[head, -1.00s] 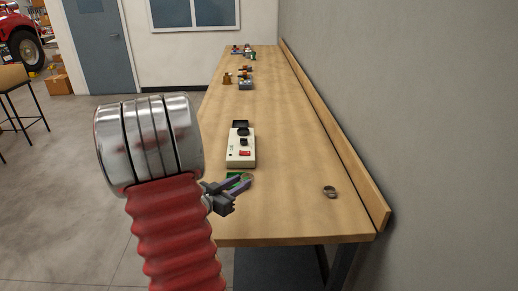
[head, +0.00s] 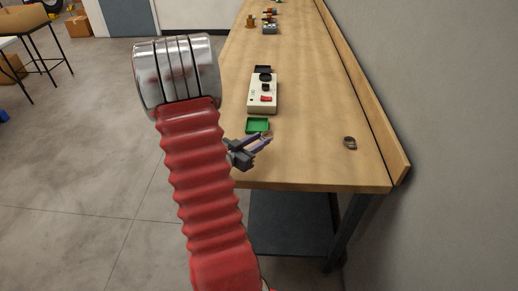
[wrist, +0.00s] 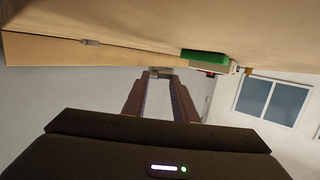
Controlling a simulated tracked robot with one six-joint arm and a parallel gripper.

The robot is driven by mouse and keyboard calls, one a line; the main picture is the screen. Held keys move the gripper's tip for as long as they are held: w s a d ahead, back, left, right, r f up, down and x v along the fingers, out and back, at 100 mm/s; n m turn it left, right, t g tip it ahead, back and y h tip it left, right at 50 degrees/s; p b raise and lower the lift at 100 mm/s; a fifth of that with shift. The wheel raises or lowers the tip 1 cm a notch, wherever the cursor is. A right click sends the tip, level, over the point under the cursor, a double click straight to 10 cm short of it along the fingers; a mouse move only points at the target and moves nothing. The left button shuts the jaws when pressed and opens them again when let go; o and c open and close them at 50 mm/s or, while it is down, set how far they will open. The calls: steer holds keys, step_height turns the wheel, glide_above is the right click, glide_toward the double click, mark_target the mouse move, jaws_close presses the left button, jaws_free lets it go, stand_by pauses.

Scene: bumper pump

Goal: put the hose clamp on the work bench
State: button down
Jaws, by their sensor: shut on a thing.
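My gripper (head: 268,138) is shut on a small greyish metal piece, which looks like the hose clamp (wrist: 160,72), at its fingertips in the wrist view. In the head view the fingers point right and away, over the near end of the work bench (head: 310,150), just in front of the green tray. The held piece is very small there and partly hidden by the fingers. I cannot tell how high it is above the bench top. Another ring-shaped metal piece (head: 350,143) lies apart on the bench to the right.
A green tray (head: 257,126) and a cream control box (head: 263,94) stand beyond my gripper. Several small things sit farther along the bench. A raised wooden edge (head: 365,85) and a grey wall bound the right side. The bench top between tray and ring is clear.

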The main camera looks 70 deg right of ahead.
mark_target(258, 154)
steer(key=shift+f, duration=2.05)
steer(key=c, duration=1.2)
jaws_free()
steer(key=shift+v, duration=6)
